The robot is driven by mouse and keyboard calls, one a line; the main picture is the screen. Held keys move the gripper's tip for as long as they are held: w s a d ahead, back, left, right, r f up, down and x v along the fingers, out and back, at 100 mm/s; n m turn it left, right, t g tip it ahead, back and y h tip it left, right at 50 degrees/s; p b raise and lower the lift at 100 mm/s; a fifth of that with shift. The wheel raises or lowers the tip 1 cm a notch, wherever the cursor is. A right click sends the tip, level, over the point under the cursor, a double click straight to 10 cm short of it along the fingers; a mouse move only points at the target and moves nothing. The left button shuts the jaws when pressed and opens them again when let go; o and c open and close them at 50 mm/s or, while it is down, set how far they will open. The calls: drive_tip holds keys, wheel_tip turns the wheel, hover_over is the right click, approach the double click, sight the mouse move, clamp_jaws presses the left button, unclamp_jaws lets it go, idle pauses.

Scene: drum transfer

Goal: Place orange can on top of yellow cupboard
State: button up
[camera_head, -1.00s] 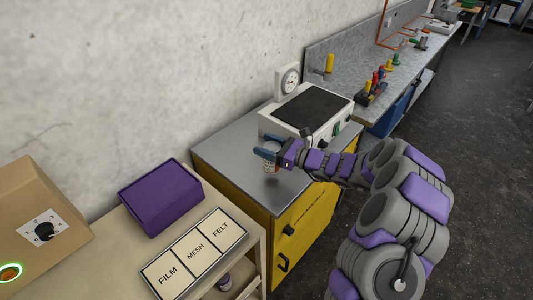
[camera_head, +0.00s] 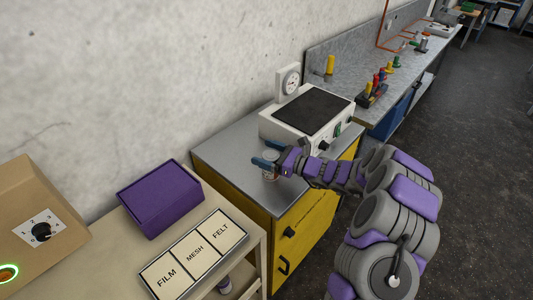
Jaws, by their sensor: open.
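The yellow cupboard (camera_head: 312,222) stands in the middle, with a grey top (camera_head: 225,152). A small can (camera_head: 270,174) with a pale label stands upright on the front part of this top; its orange colour is hard to make out at this size. My gripper (camera_head: 266,161) is open at the can's upper part, with its blue fingers close around it. The fingers hide part of the can, and I cannot tell whether they touch it.
A white device with a dark top (camera_head: 311,108) and a dial gauge (camera_head: 289,82) stand behind the can. At the left, a beige shelf bears a purple box (camera_head: 160,198) and a FILM, MESH, FELT panel (camera_head: 195,255). Another can-like object (camera_head: 224,284) sits lower on the shelf.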

drive_tip(key=p+v, duration=0.2)
drive_tip(key=v, duration=1)
drive_tip(key=shift+d, duration=0.1)
drive_tip(key=s+a+r+n+g+h, duration=0.1)
drive_tip(key=s+a+r+n+g, duration=0.3)
drive_tip(key=s, duration=0.3)
drive_tip(key=s+a+r+n+g+h, duration=0.1)
drive_tip(key=s+a+r+n+g, duration=0.3)
drive_tip(key=s, duration=0.3)
drive_tip(key=s+a+r+n+g+h, duration=0.2)
drive_tip(key=s+a+r+n, duration=0.15)
drive_tip(key=s+n, duration=0.3)
drive_tip(key=s+d+n+g+h, duration=0.1)
drive_tip(key=s+d+n+h, duration=0.35)
drive_tip(key=s, duration=0.75)
drive_tip(key=s+d+n+t+h, duration=0.2)
drive_tip(key=s+d+n+h, duration=0.1)
drive_tip(key=s+d+h, duration=0.5)
drive_tip(key=shift+s+d+f+n, duration=0.3)
drive_tip(key=shift+s+d, duration=1.3)
drive_tip(key=shift+d, duration=1.6)
